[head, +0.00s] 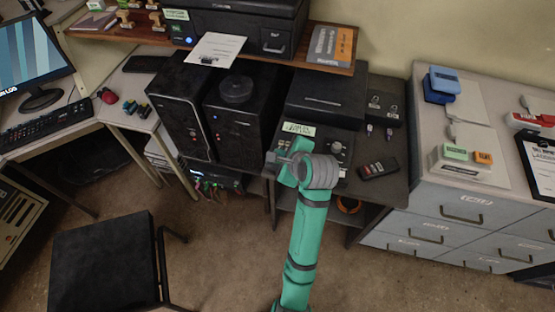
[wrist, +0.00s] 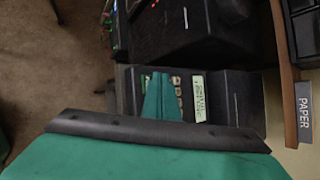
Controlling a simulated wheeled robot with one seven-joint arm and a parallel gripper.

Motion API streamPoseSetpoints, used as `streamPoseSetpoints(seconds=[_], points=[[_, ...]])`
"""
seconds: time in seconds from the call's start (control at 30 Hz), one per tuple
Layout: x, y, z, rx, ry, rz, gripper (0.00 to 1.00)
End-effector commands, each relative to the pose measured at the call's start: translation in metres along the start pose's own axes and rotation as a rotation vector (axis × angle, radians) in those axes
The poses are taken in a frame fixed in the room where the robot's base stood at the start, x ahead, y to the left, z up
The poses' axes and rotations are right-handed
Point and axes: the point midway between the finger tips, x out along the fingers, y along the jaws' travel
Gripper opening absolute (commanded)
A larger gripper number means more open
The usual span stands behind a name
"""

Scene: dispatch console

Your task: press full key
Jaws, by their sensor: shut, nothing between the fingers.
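A dark key panel (head: 320,137) stands on the dark side table, with a green-and-white label (head: 298,129) at its back edge. In the wrist view the label (wrist: 198,98) lies right of a row of small pale keys (wrist: 178,90). A green patch (wrist: 145,78) shows at the far end of the panel. I cannot read which key is the full key. My gripper (wrist: 160,77) is shut and empty, its green fingers over the panel just left of the pale keys. They hide part of the panel, and I cannot tell whether they touch it.
A knob (head: 336,147) rises at the panel's right, and a dark remote (head: 378,169) lies beyond it. Two black computer towers (head: 238,125) stand to the left. A wooden shelf (head: 330,65) overhangs behind. A grey drawer cabinet (head: 440,205) is at the right.

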Motion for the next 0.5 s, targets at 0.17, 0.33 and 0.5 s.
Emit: streamPoseSetpoints(seconds=[0.17,0.33,0.5], points=[[-0.011,-0.009,0.008,-0.003,-0.001,-0.003,0.0],[-0.021,-0.016,0.016,-0.003,-0.001,-0.002,0.0],[-0.029,-0.022,0.022,-0.002,0.0,-0.002,0.0]])
